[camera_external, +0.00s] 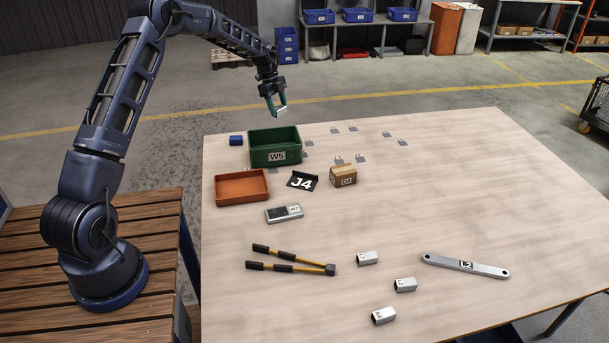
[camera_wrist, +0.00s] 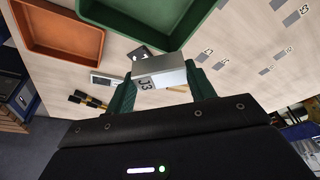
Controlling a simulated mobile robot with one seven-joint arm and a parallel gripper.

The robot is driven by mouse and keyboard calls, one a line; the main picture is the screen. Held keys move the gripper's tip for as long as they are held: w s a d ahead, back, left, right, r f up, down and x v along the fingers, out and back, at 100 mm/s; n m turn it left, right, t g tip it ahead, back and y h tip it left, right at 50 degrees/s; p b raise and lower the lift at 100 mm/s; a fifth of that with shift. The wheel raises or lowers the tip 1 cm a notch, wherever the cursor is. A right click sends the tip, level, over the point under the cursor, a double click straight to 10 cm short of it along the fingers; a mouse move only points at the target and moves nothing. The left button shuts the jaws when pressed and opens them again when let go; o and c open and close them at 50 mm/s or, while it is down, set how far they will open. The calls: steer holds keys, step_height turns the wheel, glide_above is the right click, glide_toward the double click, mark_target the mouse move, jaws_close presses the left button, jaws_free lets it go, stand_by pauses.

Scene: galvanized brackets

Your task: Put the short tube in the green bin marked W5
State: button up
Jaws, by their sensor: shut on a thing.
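My gripper (camera_external: 276,108) is raised in the air, and in the external view it appears above and behind the green bin. It is shut on a short tube (camera_wrist: 160,72), a silvery metal piece marked J3, held between the green fingers in the wrist view. The green bin (camera_external: 275,157) marked W5 stands upright on the far left of the table, with its open top up. Its rim also shows at the top of the wrist view (camera_wrist: 122,22). The held tube is clear of the bin. The bin's floor is partly hidden by its front wall.
An orange tray (camera_external: 242,199) stands in front-left of the bin, and a small blue block (camera_external: 236,140) lies to its left. Similar silvery tubes (camera_external: 405,285) lie at the front.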

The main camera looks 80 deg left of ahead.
mark_target(273, 145)
steer(key=shift+n, duration=0.3)
steer(key=f, duration=0.6)
steer(key=s+a+f, duration=0.1)
steer(key=f, duration=0.6)
steer(key=s+a+f, duration=0.1)
steer(key=f, duration=0.6)
steer(key=shift+s+a, duration=0.1)
steer(key=shift+s, duration=0.15)
steer(key=o, duration=1)
steer(key=shift+f, duration=0.1)
steer(key=v, duration=1.2)
